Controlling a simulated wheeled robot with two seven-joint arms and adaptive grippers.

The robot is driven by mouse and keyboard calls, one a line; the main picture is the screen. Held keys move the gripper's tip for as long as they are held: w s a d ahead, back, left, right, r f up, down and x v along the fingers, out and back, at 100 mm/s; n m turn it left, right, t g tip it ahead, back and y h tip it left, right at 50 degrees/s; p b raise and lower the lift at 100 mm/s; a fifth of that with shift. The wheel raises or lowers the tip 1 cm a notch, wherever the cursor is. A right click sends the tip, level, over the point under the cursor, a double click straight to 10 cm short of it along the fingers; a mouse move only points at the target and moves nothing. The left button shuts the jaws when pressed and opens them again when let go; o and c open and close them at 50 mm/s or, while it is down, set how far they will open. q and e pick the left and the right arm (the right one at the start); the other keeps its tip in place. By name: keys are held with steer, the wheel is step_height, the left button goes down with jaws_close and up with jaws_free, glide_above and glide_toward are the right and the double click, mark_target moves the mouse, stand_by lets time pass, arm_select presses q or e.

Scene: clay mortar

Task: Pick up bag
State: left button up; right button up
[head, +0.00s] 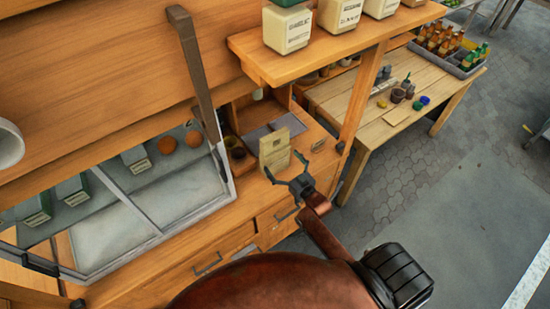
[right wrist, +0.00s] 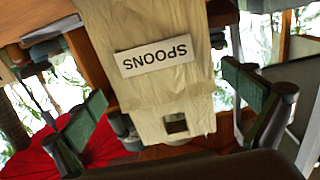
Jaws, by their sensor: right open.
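The bag (head: 274,150) is a cream cloth or paper bag standing upright on the wooden counter. In the right wrist view the bag (right wrist: 155,75) appears upside down, with a white label reading SPOONS and a small square hole in its flap. My right gripper (head: 284,166) is open just in front of the bag, on its near right side. In the wrist view its two green-padded fingers (right wrist: 163,90) are spread to either side of the bag, with gaps between. It holds nothing. My left gripper is out of view.
A glass display case (head: 140,195) stands left of the bag on the counter (head: 180,262). A shelf (head: 335,43) with labelled canisters overhangs. A wooden table (head: 410,120) with jars and a bottle crate stands at right.

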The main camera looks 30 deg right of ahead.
mark_target(275, 153)
steer(key=w, duration=0.4)
steer(key=shift+w+a, duration=0.2)
steer(key=shift+w, duration=0.2)
steer(key=shift+s+r, duration=0.1)
steer(key=shift+c, duration=0.6)
steer(key=c, duration=1)
